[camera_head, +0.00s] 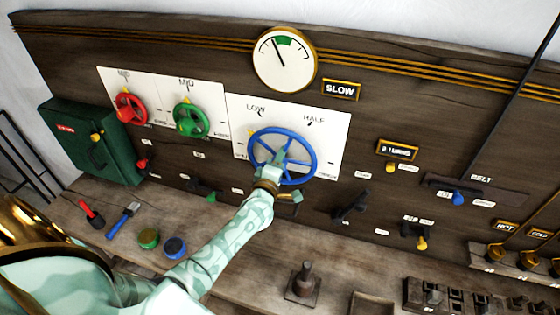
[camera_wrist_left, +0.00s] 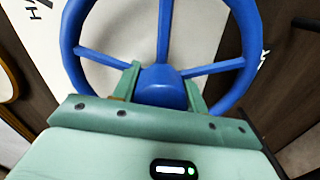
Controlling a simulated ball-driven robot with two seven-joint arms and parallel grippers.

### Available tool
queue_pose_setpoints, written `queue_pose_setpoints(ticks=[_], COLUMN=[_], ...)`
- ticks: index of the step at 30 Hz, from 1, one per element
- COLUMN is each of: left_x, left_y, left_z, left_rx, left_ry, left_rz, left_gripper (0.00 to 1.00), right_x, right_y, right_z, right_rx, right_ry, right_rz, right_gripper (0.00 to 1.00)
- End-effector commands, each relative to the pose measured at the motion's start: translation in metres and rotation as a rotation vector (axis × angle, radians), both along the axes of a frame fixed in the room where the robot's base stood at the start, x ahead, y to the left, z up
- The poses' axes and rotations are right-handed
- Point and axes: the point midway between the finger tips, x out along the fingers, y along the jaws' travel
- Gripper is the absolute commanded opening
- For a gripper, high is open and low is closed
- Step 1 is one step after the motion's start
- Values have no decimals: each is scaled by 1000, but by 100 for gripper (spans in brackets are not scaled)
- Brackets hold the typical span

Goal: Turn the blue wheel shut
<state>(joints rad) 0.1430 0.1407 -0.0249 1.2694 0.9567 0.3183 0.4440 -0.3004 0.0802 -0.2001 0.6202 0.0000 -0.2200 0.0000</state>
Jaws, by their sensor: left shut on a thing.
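The blue wheel (camera_head: 312,160) is a large spoked handwheel on a white plate marked LOW and HALF. It also shows close up in the left wrist view (camera_wrist_left: 225,98). My left arm reaches up from the lower left, and my left gripper (camera_head: 272,163) is at the wheel's centre. In the left wrist view the green fingers of my left gripper (camera_wrist_left: 162,88) stand on both sides of the blue hub, shut on it. A small yellow mark shows at the wheel's upper left. My right gripper is not in view.
A red wheel (camera_head: 131,109) and a green wheel (camera_head: 190,120) sit left of the blue one. A round gauge (camera_head: 284,59) is above, near a SLOW sign (camera_head: 341,89). Tools lie on the wooden bench at left. Levers (camera_head: 349,206) stick out at right.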

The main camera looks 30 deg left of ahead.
Motion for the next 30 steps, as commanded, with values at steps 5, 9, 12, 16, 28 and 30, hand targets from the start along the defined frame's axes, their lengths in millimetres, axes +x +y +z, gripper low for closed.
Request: queue_pose_setpoints(ticks=[5,9,12,16,28,30], left_x=[0,-1,-1,-1,-1,-1], left_y=[0,0,0,0,0,0], left_z=[-2,-2,-2,-2,-2,-2], left_rx=[-160,-283,-365,-456,-619,-629], left_ry=[-37,-67,-86,-108,-147,-148], left_rz=[0,0,0,0,1,1], left_gripper=[20,20,20,20,20,20], right_x=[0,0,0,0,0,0], right_y=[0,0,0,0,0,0], right_z=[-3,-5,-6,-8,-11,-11], right_rx=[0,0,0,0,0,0], right_ry=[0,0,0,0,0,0], right_rz=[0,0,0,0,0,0], right_gripper=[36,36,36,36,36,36])
